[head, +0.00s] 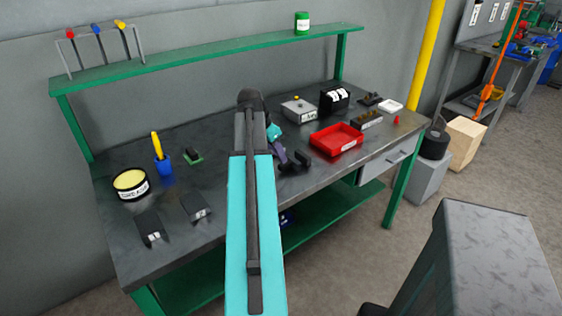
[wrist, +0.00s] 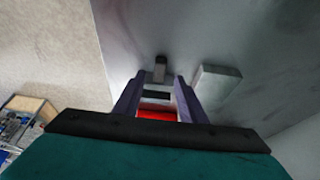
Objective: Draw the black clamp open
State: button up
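A black clamp-like piece with upright ends (head: 295,162) lies on the bench near its front edge, just right of my arm. My gripper (wrist: 159,80) is low over the bench beside it; in the head view its purple fingers show partly behind my cyan arm. In the wrist view the two fingers stand apart. A small dark upright piece (wrist: 160,68) shows just beyond the fingertips, and a red patch shows between the finger bases. I cannot tell whether the dark piece belongs to the clamp. No contact is visible.
A red tray (head: 336,140) sits right of the clamp. Two black blocks with white labels (head: 150,229) (head: 196,208) lie at the front left. A yellow-topped tin (head: 130,183) and blue pen cup (head: 164,168) stand behind them. A green shelf (head: 200,62) spans the back.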

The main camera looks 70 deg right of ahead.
aim_at(287, 165)
jog(key=shift+p+x, duration=0.4)
jog(key=shift+x, duration=2.35)
grip_shut()
